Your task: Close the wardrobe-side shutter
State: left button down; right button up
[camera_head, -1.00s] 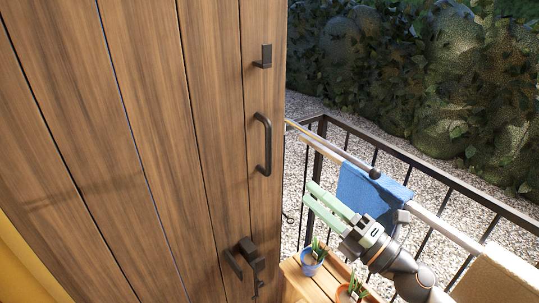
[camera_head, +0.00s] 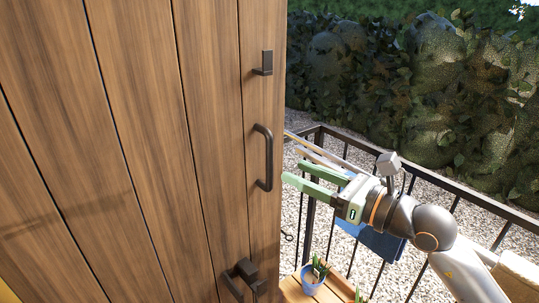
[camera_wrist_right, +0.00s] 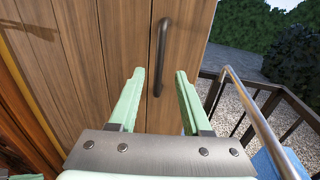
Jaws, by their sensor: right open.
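The wooden shutter (camera_head: 150,120) fills the left half of the head view, with vertical planks. Its dark curved handle (camera_head: 265,157) sits near its right edge and also shows in the right wrist view (camera_wrist_right: 161,55). My right gripper (camera_head: 293,173) is open and empty, its pale green fingers pointing left at the handle, just right of the shutter's edge. In the wrist view the handle's lower end lies between the two fingertips as seen; I cannot tell whether they touch it.
A dark latch (camera_head: 243,276) and a small bracket (camera_head: 264,64) are on the shutter. A metal railing (camera_head: 455,187) with a blue cloth (camera_head: 372,240) runs behind my right arm. A potted plant (camera_head: 313,275) stands on a wooden surface below.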

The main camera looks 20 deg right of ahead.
aim_at(272, 162)
jog(key=p+x, duration=0.1)
jog(key=x, duration=0.7)
jog(key=shift+p, duration=0.3)
grip_shut()
dwell(1.0)
